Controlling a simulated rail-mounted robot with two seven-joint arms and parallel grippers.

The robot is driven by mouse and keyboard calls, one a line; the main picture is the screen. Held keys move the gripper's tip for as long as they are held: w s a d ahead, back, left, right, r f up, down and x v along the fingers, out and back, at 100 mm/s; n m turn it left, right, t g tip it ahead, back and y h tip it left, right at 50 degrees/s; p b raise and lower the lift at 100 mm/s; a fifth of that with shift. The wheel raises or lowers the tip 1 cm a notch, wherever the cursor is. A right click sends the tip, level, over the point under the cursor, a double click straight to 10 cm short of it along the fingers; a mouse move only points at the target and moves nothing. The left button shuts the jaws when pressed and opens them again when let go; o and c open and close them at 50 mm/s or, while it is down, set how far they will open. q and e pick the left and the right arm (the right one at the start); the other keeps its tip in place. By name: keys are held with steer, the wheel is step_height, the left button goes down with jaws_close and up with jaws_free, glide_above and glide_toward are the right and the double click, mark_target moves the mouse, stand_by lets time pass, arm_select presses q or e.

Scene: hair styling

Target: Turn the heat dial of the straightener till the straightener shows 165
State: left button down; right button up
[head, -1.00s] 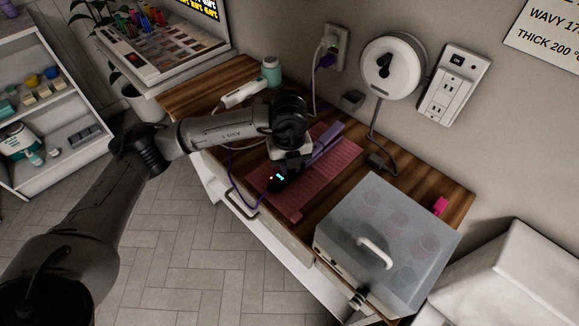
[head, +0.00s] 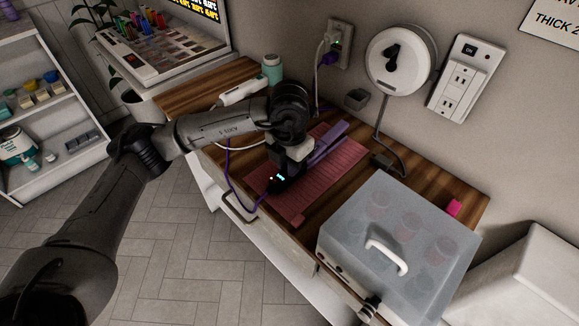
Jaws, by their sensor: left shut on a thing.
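The straightener (head: 328,144) lies on a red ribbed mat (head: 345,162) on the wooden counter, its purple plates pointing to the back right. Its dark handle end carries a small lit cyan display (head: 281,177), too small to read. My left gripper (head: 286,168) is over the handle end, pointing down and shut on part of the straightener, apparently at the dial. The dial itself is hidden by the gripper. A purple cord (head: 231,180) runs from the handle end over the counter's front edge. My right gripper is out of view.
A translucent box with a white handle (head: 388,256) stands on the right of the counter. A white tool (head: 243,90) and a teal bottle (head: 272,68) are behind my left arm. Wall outlets (head: 340,42) and a round wall unit (head: 399,60) are at the back.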

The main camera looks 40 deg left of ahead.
arm_select(q)
steer(key=m+b, duration=0.2)
steer(key=m, duration=0.3)
steer(key=shift+a, duration=0.1)
steer(key=m+b, duration=0.1)
steer(key=m, duration=0.3)
steer(key=shift+b, duration=0.35)
steer(key=shift+m, duration=0.5)
steer(key=c, duration=1.3)
jaws_free()
steer(key=shift+r, duration=0.1)
step_height(320, 180, up, 14)
steer(key=shift+f+p, duration=0.15)
steer(key=shift+p, duration=1.1)
